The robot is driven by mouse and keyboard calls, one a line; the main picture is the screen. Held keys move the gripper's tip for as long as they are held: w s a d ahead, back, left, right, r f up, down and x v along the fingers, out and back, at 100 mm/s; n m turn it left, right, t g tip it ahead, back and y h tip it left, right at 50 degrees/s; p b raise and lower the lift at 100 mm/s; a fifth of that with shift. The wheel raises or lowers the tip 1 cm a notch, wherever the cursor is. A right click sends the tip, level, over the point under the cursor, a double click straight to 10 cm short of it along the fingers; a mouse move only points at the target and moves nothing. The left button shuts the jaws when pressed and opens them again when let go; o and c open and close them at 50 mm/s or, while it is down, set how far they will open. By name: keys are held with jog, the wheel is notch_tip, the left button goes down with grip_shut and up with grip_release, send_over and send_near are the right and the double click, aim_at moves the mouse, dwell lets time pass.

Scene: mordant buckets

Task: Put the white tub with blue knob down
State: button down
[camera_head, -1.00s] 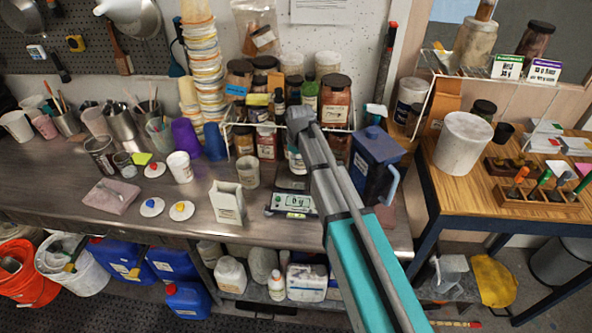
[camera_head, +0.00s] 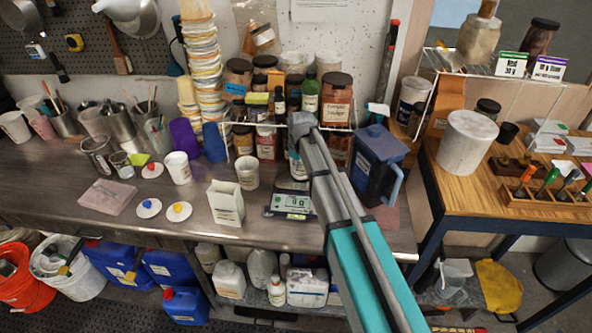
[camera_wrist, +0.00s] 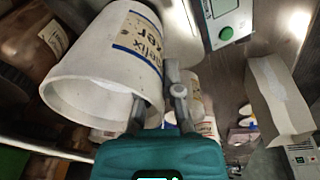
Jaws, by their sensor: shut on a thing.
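A large white tub (camera_wrist: 105,62) with a blue-edged label fills the upper left of the wrist view, tilted in that picture. My gripper (camera_wrist: 160,103) is shut on its side. No blue knob shows on the tub there. In the head view my arm hides the gripper and most of the tub, above the back of the steel bench near the scale. A white disc with a blue knob (camera_head: 148,208) lies flat on the bench at the left, apart from my gripper. The tub's underside and any contact below it are hidden.
A scale (camera_head: 290,204) sits on the steel bench (camera_head: 130,238) beneath my arm. A cream carton (camera_head: 226,203) and a beige cup (camera_head: 247,173) stand left of it. A dark blue jug (camera_head: 376,165) stands close on the right, and a jar rack lies behind.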

jog(key=shift+f, duration=0.3)
jog(key=c, duration=1.3)
grip_release()
jog(key=o, duration=0.5)
jog(key=shift+r, duration=0.1)
notch_tip(320, 180, up, 12)
jog(key=s+d+p, duration=0.1)
jog(key=p, duration=1.1)
jog(key=shift+s, duration=0.2)
